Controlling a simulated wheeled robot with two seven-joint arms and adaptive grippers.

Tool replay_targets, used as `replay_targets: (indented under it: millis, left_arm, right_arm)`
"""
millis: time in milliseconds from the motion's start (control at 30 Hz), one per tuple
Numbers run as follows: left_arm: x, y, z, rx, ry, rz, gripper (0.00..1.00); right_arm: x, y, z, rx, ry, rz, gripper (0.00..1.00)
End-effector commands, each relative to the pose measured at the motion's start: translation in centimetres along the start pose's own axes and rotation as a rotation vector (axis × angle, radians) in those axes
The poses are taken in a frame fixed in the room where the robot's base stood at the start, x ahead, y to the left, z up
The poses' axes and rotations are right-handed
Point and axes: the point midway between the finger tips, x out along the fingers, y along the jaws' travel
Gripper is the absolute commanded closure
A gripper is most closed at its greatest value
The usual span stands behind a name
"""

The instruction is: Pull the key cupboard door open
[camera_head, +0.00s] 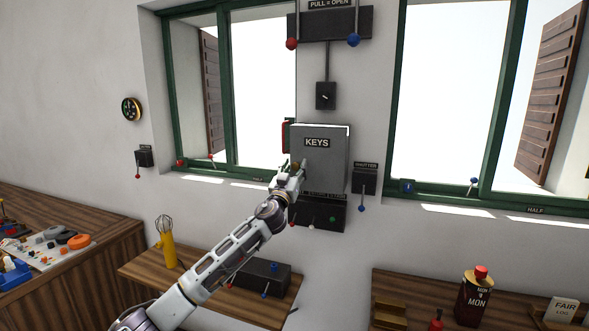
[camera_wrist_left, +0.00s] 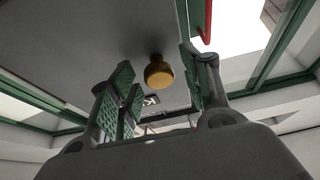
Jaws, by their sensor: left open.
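The grey key cupboard (camera_head: 330,150), labelled KEYS, hangs on the wall between the two windows. Its door appears shut. My left gripper (camera_head: 297,170) is at the lower left of the door front, with its arm reaching up from below. In the left wrist view, my open left gripper (camera_wrist_left: 160,85) has its green-padded fingers on either side of a round brass knob (camera_wrist_left: 158,73) on the door. A gap shows between knob and pads; I cannot tell how deep it sits between them. My right gripper is not in view.
A dark box with small levers (camera_head: 325,215) sits just below the cupboard, and a shutter lever box (camera_head: 364,181) is close at its right. A red part (camera_head: 285,136) shows at its left edge. A shelf (camera_head: 205,280) with a yellow lamp (camera_head: 166,242) lies below my arm.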

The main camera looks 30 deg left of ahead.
Motion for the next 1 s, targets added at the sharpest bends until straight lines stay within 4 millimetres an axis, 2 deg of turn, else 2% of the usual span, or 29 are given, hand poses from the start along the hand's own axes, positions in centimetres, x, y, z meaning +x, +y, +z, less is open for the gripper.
replay_targets:
  millis: [167, 533, 1000]
  left_arm:
    - [-0.02, 0.02, 0.01, 0.0, 0.0, 0.0, 0.53]
    - [-0.02, 0.02, 0.0, 0.0, 0.0, 0.0, 1.0]
    - [-0.11, 0.07, 0.02, 0.004, 0.001, -0.012, 1.0]
  right_arm:
    - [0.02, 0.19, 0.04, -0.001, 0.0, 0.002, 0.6]
    - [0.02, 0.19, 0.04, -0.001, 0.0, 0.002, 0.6]
    - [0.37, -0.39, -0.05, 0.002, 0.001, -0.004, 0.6]
